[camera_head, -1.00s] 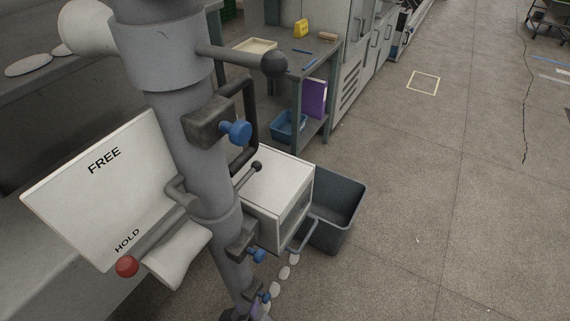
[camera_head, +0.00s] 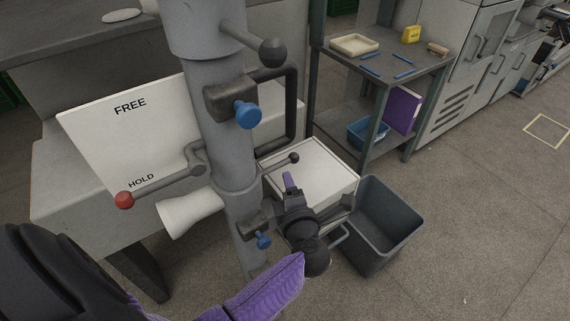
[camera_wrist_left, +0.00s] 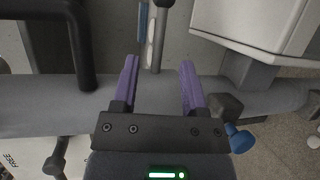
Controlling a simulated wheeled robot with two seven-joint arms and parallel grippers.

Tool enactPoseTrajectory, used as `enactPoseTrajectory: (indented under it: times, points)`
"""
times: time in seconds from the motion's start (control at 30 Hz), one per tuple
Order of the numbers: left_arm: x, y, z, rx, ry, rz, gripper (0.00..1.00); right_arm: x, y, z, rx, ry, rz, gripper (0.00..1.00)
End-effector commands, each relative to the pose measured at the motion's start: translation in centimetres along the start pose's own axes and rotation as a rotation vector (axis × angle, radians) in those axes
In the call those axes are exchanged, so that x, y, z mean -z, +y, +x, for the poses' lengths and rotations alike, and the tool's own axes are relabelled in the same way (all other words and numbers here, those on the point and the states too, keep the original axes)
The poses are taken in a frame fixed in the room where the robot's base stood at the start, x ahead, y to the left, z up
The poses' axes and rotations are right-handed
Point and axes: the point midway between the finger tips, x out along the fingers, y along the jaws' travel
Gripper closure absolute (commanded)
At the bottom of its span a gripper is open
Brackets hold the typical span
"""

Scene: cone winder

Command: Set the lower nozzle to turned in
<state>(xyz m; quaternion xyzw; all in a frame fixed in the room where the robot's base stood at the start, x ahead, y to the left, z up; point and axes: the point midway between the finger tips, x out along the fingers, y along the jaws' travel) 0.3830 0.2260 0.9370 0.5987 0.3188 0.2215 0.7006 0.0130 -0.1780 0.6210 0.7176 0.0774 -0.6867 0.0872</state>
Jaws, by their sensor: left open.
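A thick grey post (camera_head: 229,150) carries an upper dark block with a blue knob (camera_head: 247,114) and a lower one with a blue knob (camera_head: 263,241). Between them a thin rod with a dark ball end (camera_head: 293,158) points right. I cannot tell which part is the lower nozzle. My left gripper (camera_head: 289,178) is beside the post, over the white box, near the rod. In the left wrist view my left gripper (camera_wrist_left: 159,63) is open, with the post (camera_wrist_left: 60,103) across behind its purple fingers and a rod (camera_wrist_left: 158,40) between the tips, apparently untouched. My right gripper is out of view.
A white panel marked FREE and HOLD (camera_head: 130,130) and a red-ended lever (camera_head: 124,200) stand left of the post. A black bar handle (camera_head: 291,105) is close above. The white box (camera_head: 325,170) and a grey bin (camera_head: 382,225) are right. Open floor lies beyond.

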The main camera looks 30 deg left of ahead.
Motion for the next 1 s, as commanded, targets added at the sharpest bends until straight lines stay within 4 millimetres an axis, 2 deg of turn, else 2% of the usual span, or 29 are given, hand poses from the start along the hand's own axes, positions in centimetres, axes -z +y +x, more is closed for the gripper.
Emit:
enactPoseTrajectory:
  times: [0.2,0.33,0.5,0.7,0.77,0.97,1.0]
  points:
    - [0.0,-0.3,5.3,-0.005,0.000,0.006,0.44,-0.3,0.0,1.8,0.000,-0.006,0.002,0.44]
    - [0.0,-0.4,7.7,-0.002,-0.001,0.006,0.44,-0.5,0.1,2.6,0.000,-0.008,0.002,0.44]
    - [0.0,-0.1,9.0,-0.001,-0.002,0.006,0.44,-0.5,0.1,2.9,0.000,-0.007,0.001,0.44]
    - [0.0,-0.1,9.0,-0.001,-0.002,0.006,0.44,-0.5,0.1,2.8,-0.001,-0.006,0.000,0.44]
    - [0.0,-0.1,9.0,-0.001,-0.002,0.006,0.55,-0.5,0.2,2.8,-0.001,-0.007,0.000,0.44]
    - [0.0,-0.1,8.9,-0.001,-0.002,0.006,0.97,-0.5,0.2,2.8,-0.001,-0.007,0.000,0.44]
    - [0.0,-0.1,8.9,-0.001,-0.003,0.006,1.00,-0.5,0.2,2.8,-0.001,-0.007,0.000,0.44]
